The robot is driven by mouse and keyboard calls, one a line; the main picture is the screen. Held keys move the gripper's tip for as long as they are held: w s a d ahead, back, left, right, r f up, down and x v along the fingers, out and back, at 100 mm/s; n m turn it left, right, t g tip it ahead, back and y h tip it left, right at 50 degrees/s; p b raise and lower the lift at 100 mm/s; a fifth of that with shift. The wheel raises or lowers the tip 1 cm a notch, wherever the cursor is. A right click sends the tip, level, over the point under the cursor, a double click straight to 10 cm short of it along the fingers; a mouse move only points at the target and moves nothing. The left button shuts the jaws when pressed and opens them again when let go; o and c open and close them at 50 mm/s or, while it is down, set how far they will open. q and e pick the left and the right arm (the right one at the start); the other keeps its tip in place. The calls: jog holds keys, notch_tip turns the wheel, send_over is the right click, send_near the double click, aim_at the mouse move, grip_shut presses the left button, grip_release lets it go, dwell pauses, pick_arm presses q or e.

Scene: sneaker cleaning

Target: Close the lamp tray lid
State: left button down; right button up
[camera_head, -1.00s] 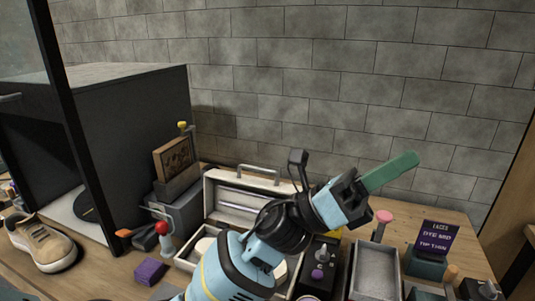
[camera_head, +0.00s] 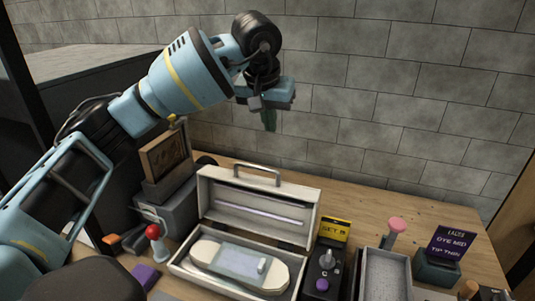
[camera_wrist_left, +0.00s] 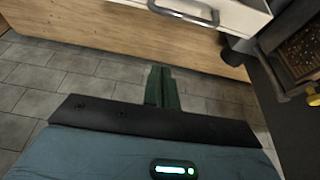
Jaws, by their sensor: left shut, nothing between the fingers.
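The lamp tray (camera_head: 175,264) is a whitish case in the middle of the table. Its lid (camera_head: 213,205) stands up, open, at the back, with a grey handle (camera_head: 257,168) on its top edge. My left gripper (camera_head: 269,124) is shut and empty, green fingers down, in the air above and behind the lid. In the left wrist view the shut green fingers (camera_wrist_left: 161,72) hang apart from the lid (camera_wrist_left: 242,16) and handle (camera_wrist_left: 185,14), which show at the top. My right gripper is out of view.
Inside the tray lies a pale rounded piece (camera_head: 207,252) with a bluish plate (camera_head: 236,262). A brown picture stand (camera_head: 165,157) and a red-knobbed lever (camera_head: 153,232) stand left of it. A black control box (camera_head: 322,276) and grey tray (camera_head: 385,275) stand to the right. The brick wall is behind.

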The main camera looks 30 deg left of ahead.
aim_at(268, 180)
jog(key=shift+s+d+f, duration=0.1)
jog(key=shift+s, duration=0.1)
